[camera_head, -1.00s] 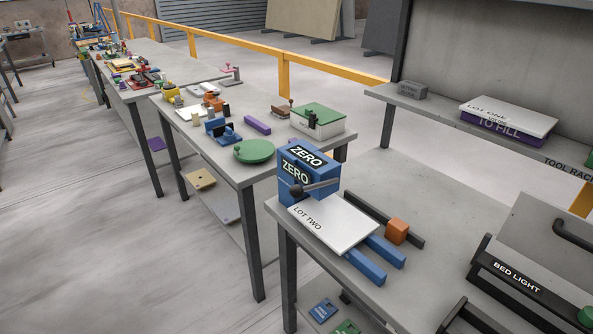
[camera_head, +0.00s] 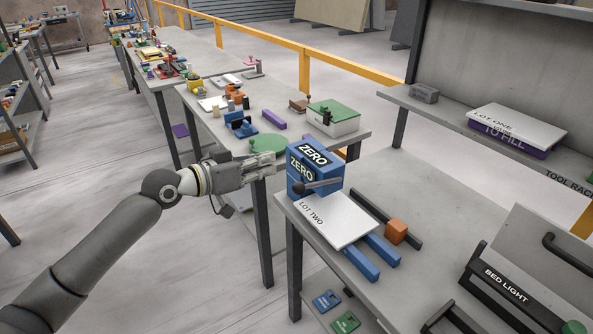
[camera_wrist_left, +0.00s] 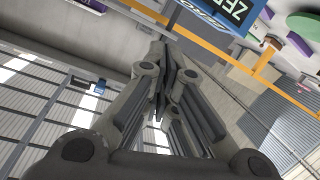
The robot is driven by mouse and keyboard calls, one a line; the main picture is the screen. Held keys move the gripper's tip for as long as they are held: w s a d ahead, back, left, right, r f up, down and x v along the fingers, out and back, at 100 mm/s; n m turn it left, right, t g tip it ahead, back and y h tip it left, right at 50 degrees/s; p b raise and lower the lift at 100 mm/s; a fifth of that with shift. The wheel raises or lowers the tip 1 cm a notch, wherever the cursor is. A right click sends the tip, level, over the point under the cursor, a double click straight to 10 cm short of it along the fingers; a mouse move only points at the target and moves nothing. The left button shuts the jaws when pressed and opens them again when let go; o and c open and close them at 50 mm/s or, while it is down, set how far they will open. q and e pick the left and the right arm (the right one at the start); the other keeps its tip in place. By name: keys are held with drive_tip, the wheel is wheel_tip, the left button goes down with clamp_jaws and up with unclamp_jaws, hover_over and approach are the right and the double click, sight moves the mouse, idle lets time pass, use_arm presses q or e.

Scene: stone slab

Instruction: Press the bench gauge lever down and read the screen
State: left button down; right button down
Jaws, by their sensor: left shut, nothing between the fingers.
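The blue bench gauge (camera_head: 322,183) stands on the near bench, with ZERO on its top face and on its screen (camera_head: 301,168). Its dark lever (camera_head: 321,185) sticks out in front and ends in a black ball knob (camera_head: 298,189). A corner of the gauge with part of its lettering shows in the left wrist view (camera_wrist_left: 233,12). My left gripper (camera_head: 274,163) is shut and empty, just left of the gauge at about the height of its upper part, apart from the lever. Its closed fingers also show in the left wrist view (camera_wrist_left: 163,85). My right gripper is out of view.
A white LOT TWO plate (camera_head: 336,220) lies in front of the gauge over blue rails (camera_head: 382,249). An orange block (camera_head: 396,231) sits by a dark bar (camera_head: 385,217). A BED LIGHT box (camera_head: 508,287) stands at the right.

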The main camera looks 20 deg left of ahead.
use_arm(q)
drive_tip(key=shift+a, duration=0.1)
drive_tip(key=shift+w, duration=0.1)
drive_tip(key=w+d+f+p, duration=0.1)
drive_tip(key=w, duration=0.1)
drive_tip(key=w+d+f+p, duration=0.3)
drive_tip(key=w+d+p, duration=0.1)
drive_tip(key=shift+w+d+f, duration=0.1)
drive_tip(key=shift+w+f, duration=0.1)
drive_tip(key=shift+w, duration=0.15)
drive_tip(key=shift+s+f, duration=0.35)
drive_tip(key=shift+s, duration=0.05)
drive_tip(key=shift+f, duration=0.1)
